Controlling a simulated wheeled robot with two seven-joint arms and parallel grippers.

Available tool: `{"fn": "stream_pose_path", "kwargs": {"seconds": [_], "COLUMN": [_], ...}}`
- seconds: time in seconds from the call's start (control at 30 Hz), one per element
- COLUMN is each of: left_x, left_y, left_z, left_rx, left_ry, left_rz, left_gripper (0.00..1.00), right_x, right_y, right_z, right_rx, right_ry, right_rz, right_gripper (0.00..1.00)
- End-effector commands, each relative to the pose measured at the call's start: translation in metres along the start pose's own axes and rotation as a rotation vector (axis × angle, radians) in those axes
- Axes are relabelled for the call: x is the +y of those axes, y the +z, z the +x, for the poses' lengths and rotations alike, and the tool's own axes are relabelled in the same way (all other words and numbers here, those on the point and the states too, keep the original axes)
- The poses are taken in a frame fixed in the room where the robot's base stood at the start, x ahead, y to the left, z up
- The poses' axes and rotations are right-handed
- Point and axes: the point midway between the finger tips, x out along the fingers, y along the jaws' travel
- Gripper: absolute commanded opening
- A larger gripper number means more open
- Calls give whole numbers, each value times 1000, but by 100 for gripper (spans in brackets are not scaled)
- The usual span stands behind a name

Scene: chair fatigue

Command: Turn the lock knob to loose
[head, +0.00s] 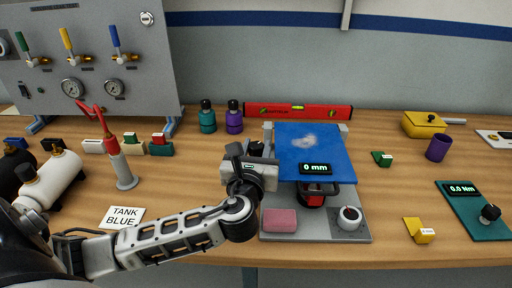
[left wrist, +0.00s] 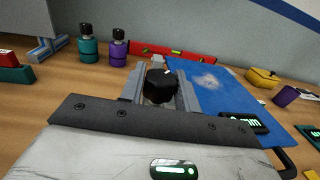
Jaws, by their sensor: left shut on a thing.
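The black lock knob (left wrist: 160,88) sits between the two grey fingers of my left gripper (left wrist: 160,96) in the left wrist view. The gripper is shut on it, with a finger on either side. In the head view my left gripper (head: 257,158) reaches to the left side of the test rig, and the knob (head: 256,147) is partly hidden by it. The rig has a blue pad (head: 315,140) on top, a "0 mm" display (head: 315,169) and a grey base plate (head: 315,234). I cannot read the knob's loose or locked marking. My right gripper is not in view.
A pink block (head: 280,220) and a round white-and-black part (head: 349,217) are on the base plate. A red level (head: 298,111) lies behind the rig. Teal (head: 207,118) and purple (head: 234,119) bottles stand behind left. A "0.0 Nm" device (head: 474,208) is at right.

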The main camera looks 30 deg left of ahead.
Motion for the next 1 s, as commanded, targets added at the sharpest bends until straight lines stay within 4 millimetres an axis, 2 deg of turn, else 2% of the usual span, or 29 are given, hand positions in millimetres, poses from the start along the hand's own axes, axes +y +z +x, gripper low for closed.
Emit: {"fn": "stream_pose_path", "kwargs": {"seconds": [0.2,0.5,1.0], "left_x": [-2,-1,0], "left_y": [0,0,2], "left_z": [0,1,1], "left_rx": [1,-1,-6], "left_ry": [185,361,441], "left_rz": [-6,-3,-2], "left_gripper": [9,9,9], "right_x": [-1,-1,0], "right_y": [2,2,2], "right_z": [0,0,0], "right_rx": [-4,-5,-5], "right_ry": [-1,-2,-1], "right_rz": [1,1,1], "right_gripper": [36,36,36]}}
